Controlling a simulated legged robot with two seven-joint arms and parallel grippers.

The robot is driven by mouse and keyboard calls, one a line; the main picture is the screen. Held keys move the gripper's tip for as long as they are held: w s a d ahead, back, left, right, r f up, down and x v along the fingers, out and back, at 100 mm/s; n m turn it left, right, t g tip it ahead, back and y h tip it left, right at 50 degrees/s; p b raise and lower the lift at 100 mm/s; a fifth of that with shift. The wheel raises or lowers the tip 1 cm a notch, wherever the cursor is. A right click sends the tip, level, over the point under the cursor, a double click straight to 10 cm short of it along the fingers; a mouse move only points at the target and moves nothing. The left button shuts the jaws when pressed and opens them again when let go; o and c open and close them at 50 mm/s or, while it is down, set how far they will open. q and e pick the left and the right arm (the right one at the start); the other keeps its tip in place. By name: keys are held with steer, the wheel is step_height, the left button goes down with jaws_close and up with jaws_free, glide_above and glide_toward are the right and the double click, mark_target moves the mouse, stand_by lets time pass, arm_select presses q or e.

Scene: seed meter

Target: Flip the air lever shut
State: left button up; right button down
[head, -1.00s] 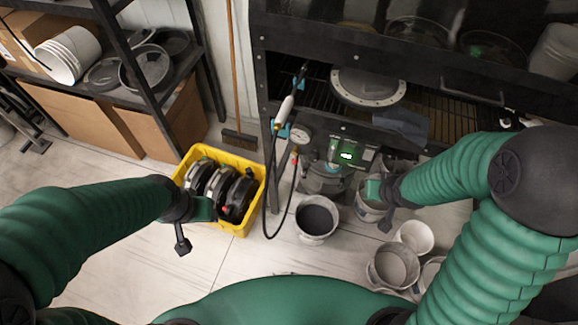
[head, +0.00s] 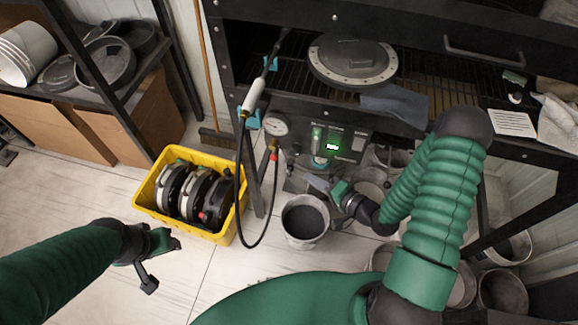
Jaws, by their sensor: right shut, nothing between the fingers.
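The air fitting hangs under the round pressure gauge (head: 275,126) at the left of the bench front. A small red and brass part (head: 273,150), which may be the air lever, shows there in the head view. It is too small to tell its position. My right gripper (head: 316,182) is shut and empty, to the lower right of the red part and apart from it, above the grey bucket.
A black hose (head: 243,215) loops down beside the bench leg. A control box with a lit green display (head: 332,146) is right of the gauge. A yellow crate (head: 150,207) holds round metal units. A grey bucket (head: 305,232) stands below my right gripper.

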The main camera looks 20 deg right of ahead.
mark_target(276, 159)
steer(key=b+x, duration=0.1)
steer(key=x, duration=1.1)
steer(key=shift+w+a+f, duration=0.15)
steer(key=shift+w+f, duration=0.05)
steer(key=shift+f, duration=0.1)
arm_select(q)
steer(key=shift+w+d+f, duration=0.1)
steer(key=shift+d+f, duration=0.2)
steer(key=shift+f, duration=0.3)
arm_select(e)
steer(key=shift+w+f, duration=0.15)
steer(key=shift+w, duration=0.3)
